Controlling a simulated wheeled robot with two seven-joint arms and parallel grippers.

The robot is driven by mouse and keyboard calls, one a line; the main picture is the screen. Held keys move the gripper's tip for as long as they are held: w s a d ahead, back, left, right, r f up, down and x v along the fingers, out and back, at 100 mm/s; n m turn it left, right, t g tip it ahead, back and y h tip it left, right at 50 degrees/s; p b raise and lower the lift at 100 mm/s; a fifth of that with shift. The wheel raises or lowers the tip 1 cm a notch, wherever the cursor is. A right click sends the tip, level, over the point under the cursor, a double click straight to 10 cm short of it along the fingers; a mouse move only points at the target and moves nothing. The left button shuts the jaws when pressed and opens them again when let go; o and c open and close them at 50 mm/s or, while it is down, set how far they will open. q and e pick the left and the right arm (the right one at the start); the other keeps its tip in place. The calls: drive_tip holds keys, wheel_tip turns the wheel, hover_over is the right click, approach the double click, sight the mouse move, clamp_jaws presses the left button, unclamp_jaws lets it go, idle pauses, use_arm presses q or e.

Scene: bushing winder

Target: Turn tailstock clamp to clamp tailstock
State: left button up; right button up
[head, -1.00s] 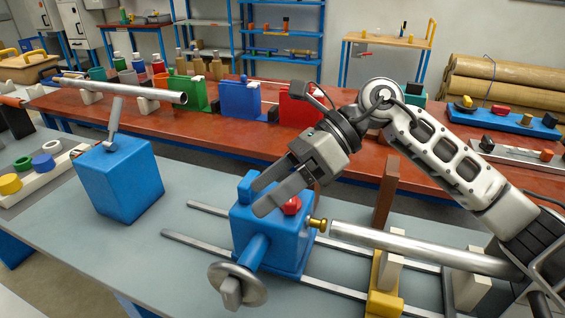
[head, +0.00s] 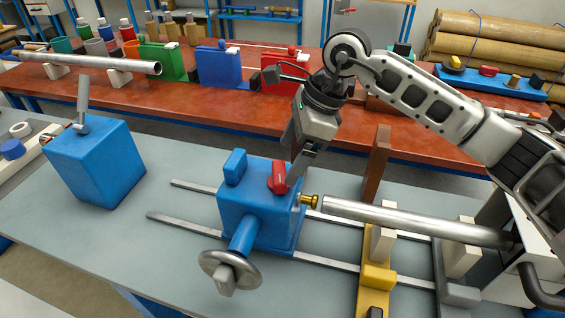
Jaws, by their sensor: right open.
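The blue tailstock (head: 255,212) sits on two metal rails on the grey bench, with a round grey handwheel (head: 230,270) on its near side. A red clamp knob (head: 278,177) stands on its top, and a blue block (head: 235,166) stands to the left of the knob. My right gripper (head: 292,176) points down at the red knob. It is open, with a finger close beside the knob's right side; I cannot tell whether they touch. The other finger is largely hidden. My left gripper is not in view.
A brass tip (head: 309,201) projects from the tailstock toward a long metal tube (head: 410,222), which rests on a yellow-based support (head: 375,285). A brown upright (head: 376,165) stands behind the tube. A blue box with a lever (head: 97,163) stands left. The bench between is clear.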

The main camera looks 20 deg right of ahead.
sight(281, 171)
drive_tip(key=x, duration=0.3)
drive_tip(key=shift+a+f, duration=0.2)
drive_tip(key=shift+f, duration=0.1)
drive_tip(key=shift+w+a+f, duration=0.1)
drive_tip(key=shift+a+f, duration=0.05)
drive_tip(key=shift+f, duration=0.25)
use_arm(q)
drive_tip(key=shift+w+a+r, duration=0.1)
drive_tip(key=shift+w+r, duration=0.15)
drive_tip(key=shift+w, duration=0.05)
